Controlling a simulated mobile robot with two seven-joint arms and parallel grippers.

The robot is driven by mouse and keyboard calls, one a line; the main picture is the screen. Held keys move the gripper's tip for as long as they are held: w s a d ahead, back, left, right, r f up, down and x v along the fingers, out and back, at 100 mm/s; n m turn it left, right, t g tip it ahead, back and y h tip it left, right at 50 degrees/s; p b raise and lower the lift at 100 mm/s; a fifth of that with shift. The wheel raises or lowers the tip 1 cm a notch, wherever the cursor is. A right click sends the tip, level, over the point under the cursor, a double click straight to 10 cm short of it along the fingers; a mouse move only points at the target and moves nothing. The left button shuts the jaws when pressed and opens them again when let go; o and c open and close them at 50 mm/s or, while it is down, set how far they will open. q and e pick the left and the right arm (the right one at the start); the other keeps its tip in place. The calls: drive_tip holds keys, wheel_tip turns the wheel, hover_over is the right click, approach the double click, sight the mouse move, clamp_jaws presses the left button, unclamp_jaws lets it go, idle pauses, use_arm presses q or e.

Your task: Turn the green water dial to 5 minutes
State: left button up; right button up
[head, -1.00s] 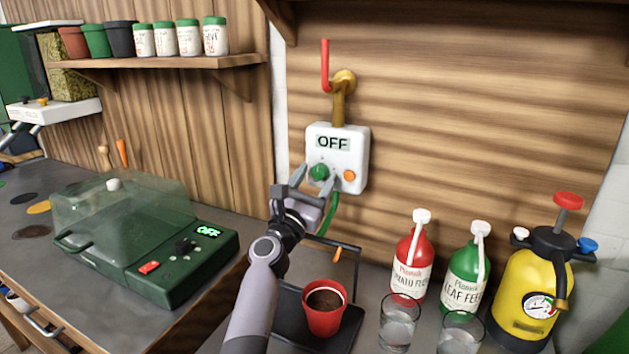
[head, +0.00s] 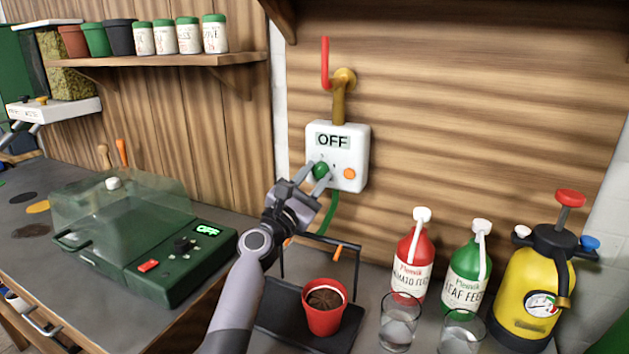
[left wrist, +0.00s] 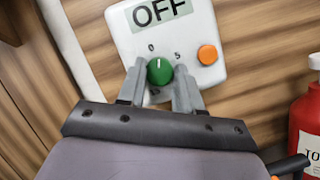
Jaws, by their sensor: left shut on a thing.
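The green water dial (head: 320,170) is on the front of a white wall box (head: 352,154) whose display (head: 333,141) reads OFF. The dial (left wrist: 160,71) also shows in the left wrist view, with its white mark pointing up, between the printed 0 and 5. An orange button (left wrist: 207,54) sits right of it. My left gripper (head: 311,174) has its fingers on either side of the dial and is shut on it. My right gripper is not in view.
A brass tap pipe (head: 339,95) with a red lever rises above the box, and a green hose hangs below. A red pot (head: 323,310) on a black tray stands below. A red bottle (head: 412,262), green bottle (head: 470,268) and yellow sprayer (head: 535,295) stand right.

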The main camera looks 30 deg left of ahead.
use_arm(q)
drive_tip(key=m+h, duration=0.1)
drive_tip(key=m, duration=0.1)
drive_tip(key=m+g+h, duration=0.1)
drive_tip(key=m, duration=0.2)
drive_tip(key=m+g+h, duration=0.1)
drive_tip(key=m, duration=0.1)
drive_tip(key=shift+a+r, duration=0.15)
drive_tip(key=shift+a, duration=0.1)
drive_tip(key=shift+r+m+g+h+p, duration=0.1)
drive_tip(key=shift+m+g+h+p, duration=0.25)
drive_tip(key=shift+m, duration=1.05)
drive_tip(key=shift+m+g+h+p, duration=0.15)
drive_tip(key=shift+m+g, duration=0.4)
drive_tip(key=shift+m, duration=0.85)
drive_tip(key=o, duration=1)
drive_tip(key=shift+s, duration=0.1)
drive_tip(key=shift+b+v, duration=0.3)
drive_tip(key=shift+v, duration=3.2)
